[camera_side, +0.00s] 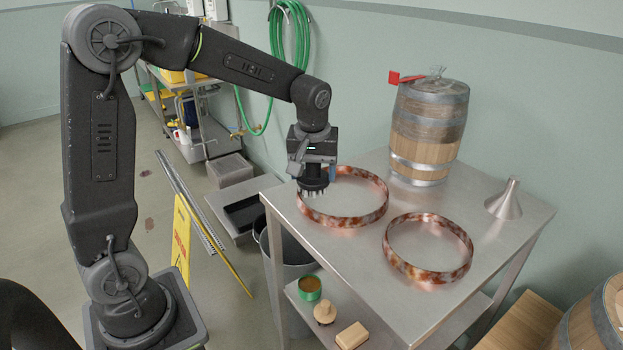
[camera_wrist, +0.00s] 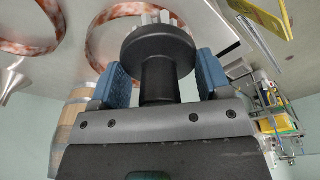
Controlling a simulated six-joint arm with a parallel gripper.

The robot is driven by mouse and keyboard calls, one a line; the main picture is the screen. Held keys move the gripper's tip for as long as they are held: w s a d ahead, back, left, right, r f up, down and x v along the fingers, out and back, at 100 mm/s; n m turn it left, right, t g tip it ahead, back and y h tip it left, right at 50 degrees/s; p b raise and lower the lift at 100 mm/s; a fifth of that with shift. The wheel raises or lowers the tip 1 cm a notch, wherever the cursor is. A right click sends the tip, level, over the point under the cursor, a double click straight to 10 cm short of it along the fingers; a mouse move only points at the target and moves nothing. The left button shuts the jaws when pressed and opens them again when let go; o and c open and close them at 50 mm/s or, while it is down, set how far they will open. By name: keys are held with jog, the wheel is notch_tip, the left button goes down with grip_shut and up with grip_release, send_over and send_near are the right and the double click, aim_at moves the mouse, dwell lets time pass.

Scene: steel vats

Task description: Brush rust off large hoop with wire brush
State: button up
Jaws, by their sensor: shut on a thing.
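My gripper (camera_side: 315,176) points down over the left back part of the steel table and is shut on a black round brush (camera_side: 313,187) with pale bristles. The brush also shows between the blue finger pads in the wrist view (camera_wrist: 158,50). Below it lies a copper-coloured, rust-blotched hoop (camera_side: 345,220), which looks like the larger of two; it also shows in the wrist view (camera_wrist: 127,11). The bristles are at this hoop's left side. I cannot tell whether they touch it. The other blotched hoop (camera_side: 428,275) lies apart to the front right.
A wooden barrel (camera_side: 424,150) with a red tap stands at the table's back, and a steel funnel (camera_side: 505,202) at its right. A lower shelf holds a green tin (camera_side: 310,289) and small blocks. A yellow sign (camera_side: 181,240) stands left on the floor.

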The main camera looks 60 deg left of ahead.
jog(key=shift+w+a+f, duration=0.2)
jog(key=shift+w+a, duration=0.55)
jog(key=shift+a, duration=0.3)
jog(key=shift+f, duration=3.3)
jog(key=shift+a+f, duration=0.5)
jog(key=shift+f, duration=0.15)
jog(key=shift+c, duration=0.3)
jog(key=shift+a, duration=2.65)
jog(key=shift+d, duration=3.25)
jog(key=shift+a, duration=3.2)
jog(key=shift+d, duration=3.2)
jog(key=shift+a, duration=3.2)
jog(key=shift+d, duration=2.75)
jog(key=shift+a+f, duration=0.1)
jog(key=shift+a, duration=2.6)
jog(key=shift+a+r, duration=0.2)
notch_tip(320, 180, up, 8)
